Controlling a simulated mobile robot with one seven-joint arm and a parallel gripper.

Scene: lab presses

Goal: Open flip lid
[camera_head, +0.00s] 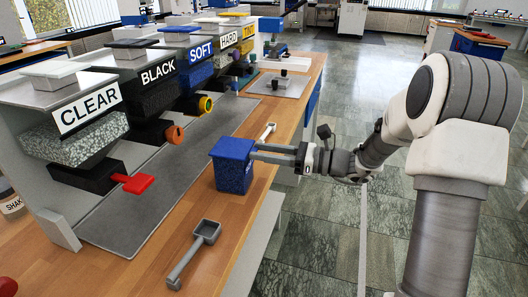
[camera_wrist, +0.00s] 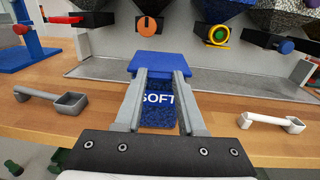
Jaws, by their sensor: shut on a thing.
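A blue container (camera_head: 233,173) stands upright on the wooden bench near its right edge. Its flat blue lid (camera_head: 233,148) lies closed on top. In the wrist view the lid (camera_wrist: 158,62) is in the middle, with the word SOFT on the speckled blue body (camera_wrist: 158,104) below it. My gripper (camera_head: 254,152) reaches in from the right, roughly level, at the container's upper part. In the wrist view my gripper's fingertips (camera_wrist: 160,74) are on either side of the front just under the lid, shut on the container. Whether they touch the lid's rim cannot be told.
Dispensers labelled CLEAR (camera_head: 88,107), BLACK, SOFT, HARD and TINT line the bench's left side above a grey metal tray (camera_head: 165,185). A grey scoop (camera_head: 195,252) lies in front of the container, and a white scoop (camera_head: 267,132) behind it. The floor to the right is open.

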